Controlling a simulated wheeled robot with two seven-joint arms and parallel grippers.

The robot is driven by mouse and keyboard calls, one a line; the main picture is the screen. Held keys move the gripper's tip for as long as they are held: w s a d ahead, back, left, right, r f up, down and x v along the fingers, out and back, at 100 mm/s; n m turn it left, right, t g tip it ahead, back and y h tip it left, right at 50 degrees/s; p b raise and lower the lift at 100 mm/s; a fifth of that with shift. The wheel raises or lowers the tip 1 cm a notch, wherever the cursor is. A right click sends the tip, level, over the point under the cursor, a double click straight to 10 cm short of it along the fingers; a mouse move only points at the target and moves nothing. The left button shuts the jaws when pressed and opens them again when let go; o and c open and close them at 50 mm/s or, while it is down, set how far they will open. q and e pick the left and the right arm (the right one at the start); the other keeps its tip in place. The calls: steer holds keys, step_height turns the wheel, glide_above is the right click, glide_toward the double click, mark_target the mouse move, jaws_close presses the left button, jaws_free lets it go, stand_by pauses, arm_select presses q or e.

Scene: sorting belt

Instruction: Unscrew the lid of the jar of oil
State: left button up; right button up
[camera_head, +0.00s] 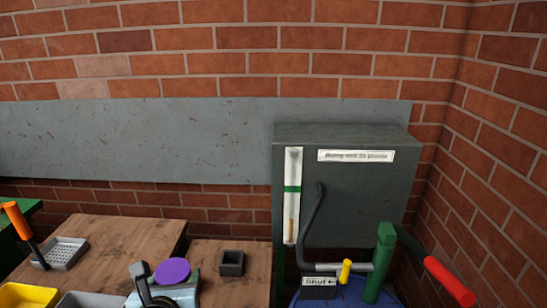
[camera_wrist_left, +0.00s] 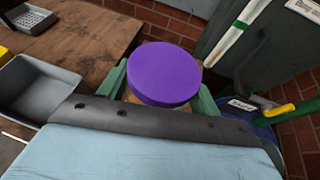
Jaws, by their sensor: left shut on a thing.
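The jar of oil shows mainly as its round purple lid (camera_head: 172,271), seen near the bottom edge in the head view. The same purple lid (camera_wrist_left: 165,74) fills the middle of the left wrist view, with a little of the tan jar (camera_wrist_left: 134,99) below its rim. My left gripper (camera_head: 169,278) is at the jar, and its green fingers (camera_wrist_left: 163,92) stand on either side of it, just under the lid. It is shut on the jar. Most of the jar's body is hidden by the lid and my gripper. My right gripper is not in view.
A small dark open box (camera_head: 231,263) stands right of the jar on the wooden table (camera_head: 110,240). Grey trays and a yellow tray (camera_head: 25,295) are at left. A grey cabinet (camera_head: 350,215), green post (camera_head: 381,262) and red-handled lever (camera_head: 449,281) stand at right.

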arm_select(q)
steer(key=shift+s+a+r+m+h+b, duration=0.35)
steer(key=shift+s+r+m+h+b, duration=0.15)
steer(key=shift+m, duration=0.1)
steer(key=shift+s+r+m+h, duration=0.2)
steer(key=shift+s+m+h, duration=0.1)
steer(key=shift+s+h, duration=0.25)
steer(key=d+r+m+g+h, duration=0.1)
steer(key=d+m+h, duration=0.6)
steer(key=d, duration=0.7)
steer(key=shift+w+g+h, duration=0.15)
steer(key=shift+g+h, duration=0.3)
steer(key=shift+g, duration=0.15)
steer(key=shift+d+m, duration=0.25)
steer(key=shift+m, duration=0.05)
jaws_close()
steer(key=s+a+f+m+g+h+b, duration=0.1)
steer(key=a+f+b, duration=0.1)
steer(key=f, duration=0.8)
steer(key=s+a+f+h+b, duration=0.1)
steer(key=a+f, duration=0.3)
steer(key=f, duration=0.6)
steer(key=shift+m+g+b, duration=0.4)
steer(key=shift+b, duration=0.2)
